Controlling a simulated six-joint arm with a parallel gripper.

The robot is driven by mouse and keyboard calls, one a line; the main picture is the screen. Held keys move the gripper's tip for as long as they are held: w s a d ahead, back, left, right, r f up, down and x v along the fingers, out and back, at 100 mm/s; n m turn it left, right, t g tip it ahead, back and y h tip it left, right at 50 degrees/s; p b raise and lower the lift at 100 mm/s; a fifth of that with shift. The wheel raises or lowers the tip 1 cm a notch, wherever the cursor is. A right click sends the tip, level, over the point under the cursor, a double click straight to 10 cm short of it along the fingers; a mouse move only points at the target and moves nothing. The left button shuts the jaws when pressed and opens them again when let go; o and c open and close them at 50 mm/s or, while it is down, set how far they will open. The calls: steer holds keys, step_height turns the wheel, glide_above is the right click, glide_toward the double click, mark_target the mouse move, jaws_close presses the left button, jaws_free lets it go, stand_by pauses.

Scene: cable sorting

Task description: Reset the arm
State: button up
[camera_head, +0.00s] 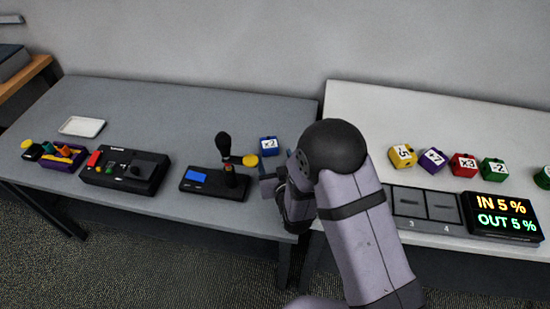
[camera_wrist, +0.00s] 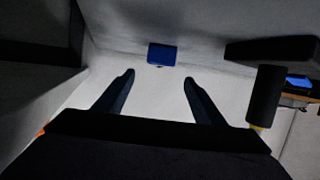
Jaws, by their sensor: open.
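My gripper (camera_head: 268,184) is low over the right end of the grey table in the head view, partly hidden by my own wrist and forearm. In the wrist view my gripper (camera_wrist: 159,80) is open, with two dark fingers spread and nothing between them. A blue block (camera_wrist: 162,54) lies beyond the fingertips, apart from them. In the head view the blue block (camera_head: 268,147) sits on the grey table behind my gripper, with a white label on it.
A black control box (camera_head: 124,169) is farther left. On the white table (camera_head: 430,115) are several labelled blocks, grey slots (camera_head: 410,203) and a display (camera_head: 503,217).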

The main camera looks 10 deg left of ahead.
steer(key=shift+s, duration=0.1)
steer(key=shift+s+a+r+g+p, duration=0.1)
steer(key=shift+s+a+g+p, duration=0.05)
steer(key=shift+s+g+p, duration=0.45)
steer(key=w+d+r+m+h+p, duration=0.2)
steer(key=w+d+r, duration=0.1)
steer(key=d+r, duration=0.4)
steer(key=w+d+r+m+h+p, duration=0.2)
steer(key=w+d+r+m, duration=0.15)
steer(key=r, duration=0.55)
steer(key=s+d+f+g, duration=0.1)
steer(key=s+d+g, duration=0.1)
steer(key=s, duration=0.3)
steer(key=s+d+f+g+p, duration=0.1)
steer(key=s+d+g, duration=0.1)
steer(key=s+d, duration=0.2)
steer(key=s+d+f+n+g, duration=0.1)
steer(key=s+d+f+g, duration=0.1)
steer(key=s, duration=0.4)
steer(key=shift+d+g+h+p, duration=0.4)
steer(key=shift+d+g, duration=0.2)
steer(key=shift+d, duration=0.25)
steer(key=s+d+g, duration=0.2)
steer(key=s+d, duration=0.1)
steer(key=s, duration=0.5)
steer(key=s+d+g+h+p, duration=0.1)
steer(key=s+d+g, duration=0.2)
steer(key=s, duration=0.5)
steer(key=shift+d, duration=0.25)
